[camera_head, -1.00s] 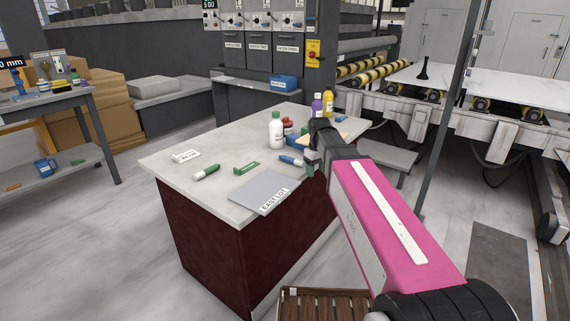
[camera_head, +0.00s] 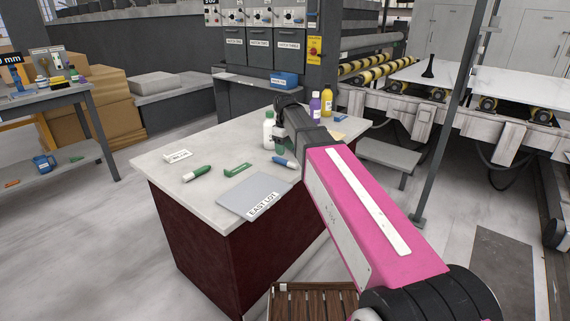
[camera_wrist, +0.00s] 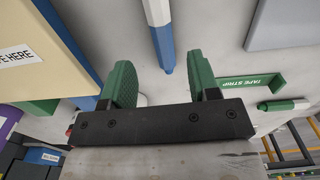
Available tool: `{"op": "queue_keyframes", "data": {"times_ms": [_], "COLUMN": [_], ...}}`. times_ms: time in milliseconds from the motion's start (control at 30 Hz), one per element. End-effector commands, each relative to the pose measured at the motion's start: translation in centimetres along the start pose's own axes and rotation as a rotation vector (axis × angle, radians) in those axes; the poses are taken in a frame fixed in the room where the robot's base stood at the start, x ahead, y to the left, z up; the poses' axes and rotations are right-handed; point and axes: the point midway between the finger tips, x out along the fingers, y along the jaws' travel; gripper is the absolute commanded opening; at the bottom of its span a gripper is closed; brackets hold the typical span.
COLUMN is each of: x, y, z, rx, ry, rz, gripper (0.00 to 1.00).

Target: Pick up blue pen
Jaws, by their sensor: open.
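The blue pen (camera_head: 285,162) lies on the light stone top of the dark red counter (camera_head: 161,162), just behind the grey sheet. In the wrist view the blue pen (camera_wrist: 162,42), blue with a white section, points down from the top edge toward the gap between the fingers. Its upper end is cut off by the frame. My gripper (camera_wrist: 163,82) is open, with one green finger on each side of the gap and nothing held. In the head view my gripper (camera_head: 280,145) is above the counter, just behind the pen, and partly hidden by my wrist.
A white bottle (camera_head: 268,130) stands beside my gripper. Purple (camera_head: 315,106) and yellow (camera_head: 326,103) bottles stand farther back.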

Motion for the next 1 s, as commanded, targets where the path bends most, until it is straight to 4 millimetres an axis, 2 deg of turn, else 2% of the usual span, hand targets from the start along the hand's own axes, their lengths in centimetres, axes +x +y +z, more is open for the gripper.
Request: {"op": "queue_keyframes", "data": {"times_ms": [233, 533, 800, 867, 900, 967, 1000], "x": [1.4, 5.1, 5.5, 5.5, 5.5, 5.5, 5.5], "y": [-0.2, -0.4, -0.4, -0.4, -0.4, -0.4, -0.4], "z": [0.1, 0.2, 0.2, 0.2, 0.2, 0.2, 0.2], "rx": [0.001, 0.001, 0.001, 0.001, 0.001, 0.001, 0.001], "ry": [-0.001, -0.001, 0.000, 0.000, 0.000, 0.000, 0.000], "rz": [-0.001, -0.001, 0.000, 0.000, 0.000, 0.000, 0.000], "gripper": [0.55, 0.55, 0.55, 0.39, 0.26, 0.07, 0.06]}}
